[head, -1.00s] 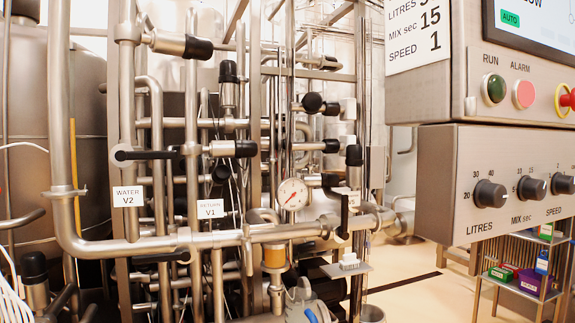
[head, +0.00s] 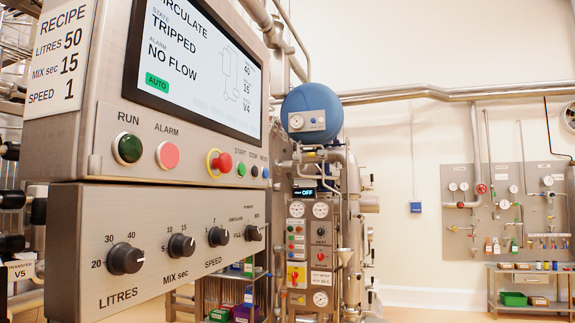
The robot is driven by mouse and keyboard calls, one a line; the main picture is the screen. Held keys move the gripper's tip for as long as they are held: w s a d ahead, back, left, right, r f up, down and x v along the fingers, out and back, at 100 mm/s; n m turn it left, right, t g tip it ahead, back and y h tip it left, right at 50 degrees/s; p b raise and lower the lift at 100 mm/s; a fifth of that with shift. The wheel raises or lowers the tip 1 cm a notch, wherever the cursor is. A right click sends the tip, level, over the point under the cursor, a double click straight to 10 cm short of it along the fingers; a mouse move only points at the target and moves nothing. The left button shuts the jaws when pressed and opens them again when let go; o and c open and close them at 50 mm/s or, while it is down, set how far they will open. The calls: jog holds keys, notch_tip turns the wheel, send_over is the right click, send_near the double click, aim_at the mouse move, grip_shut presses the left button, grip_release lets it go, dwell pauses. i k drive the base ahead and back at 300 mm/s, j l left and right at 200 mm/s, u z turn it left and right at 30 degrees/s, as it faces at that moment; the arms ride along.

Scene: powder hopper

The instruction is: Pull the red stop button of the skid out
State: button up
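The red stop button (head: 224,162) is a red mushroom head on a yellow ring. It sits on the front of the steel control panel (head: 95,140), right of the pink ALARM lamp (head: 168,155) and left of the small green START button (head: 241,169). Whether it is pressed in or out cannot be told from here. The screen (head: 200,60) reads CIRCULATE, STATE: TRIPPED, ALARM: NO FLOW, with a green AUTO tag. My gripper is not in view.
Below is a box with black knobs for LITRES (head: 126,260), MIX sec (head: 181,246) and SPEED (head: 218,236). A blue vessel (head: 311,112) with gauges and panels stands behind on the right. A bench (head: 530,272) stands at the far right wall. Open floor lies before it.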

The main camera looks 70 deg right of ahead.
aim_at(224, 163)
jog(key=k+l+z, duration=0.15)
jog(key=z, duration=1.25)
